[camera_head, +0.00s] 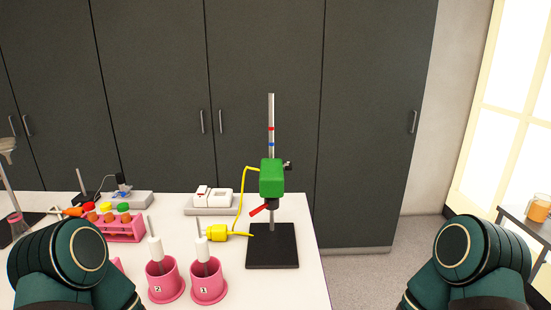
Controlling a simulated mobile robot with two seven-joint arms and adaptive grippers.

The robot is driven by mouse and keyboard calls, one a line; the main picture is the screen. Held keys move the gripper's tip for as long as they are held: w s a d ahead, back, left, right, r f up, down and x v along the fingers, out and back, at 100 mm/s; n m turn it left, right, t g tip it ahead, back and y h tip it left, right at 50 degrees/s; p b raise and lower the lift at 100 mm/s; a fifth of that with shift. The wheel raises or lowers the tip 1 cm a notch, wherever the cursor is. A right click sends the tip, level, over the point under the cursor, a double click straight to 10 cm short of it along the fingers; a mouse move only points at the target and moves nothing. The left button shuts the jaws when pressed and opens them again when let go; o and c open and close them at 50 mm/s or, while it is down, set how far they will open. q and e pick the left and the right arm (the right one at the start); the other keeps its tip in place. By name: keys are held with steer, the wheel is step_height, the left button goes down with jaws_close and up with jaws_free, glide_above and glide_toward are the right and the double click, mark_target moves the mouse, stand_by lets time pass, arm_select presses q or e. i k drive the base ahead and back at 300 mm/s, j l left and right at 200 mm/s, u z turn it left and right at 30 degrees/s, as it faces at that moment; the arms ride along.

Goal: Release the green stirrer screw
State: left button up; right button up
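The green stirrer (271,178) is a block mounted on an upright metal rod (271,112). The rod has a red and a blue band above the block and rises from a black base plate (272,247) near the table's right edge. A small dark screw (288,166) sticks out at the block's upper right side; how tight it is cannot be told. Only dark green links of my arms show at the lower left and lower right. Neither gripper is in view, and nothing of mine touches the stirrer.
Two pink holders, labelled 2 (166,281) and 1 (208,283), hold white-topped probes in front. A yellow cable runs from the stirrer to a yellow plug (217,232). A pink tube rack (120,229) stands left. Dark cabinets (265,60) are behind; open floor lies right.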

mark_target(287, 166)
steer(key=l+u, duration=0.25)
steer(key=l, duration=0.4)
steer(key=l+u, duration=0.25)
steer(key=l, duration=0.45)
steer(key=k, duration=0.05)
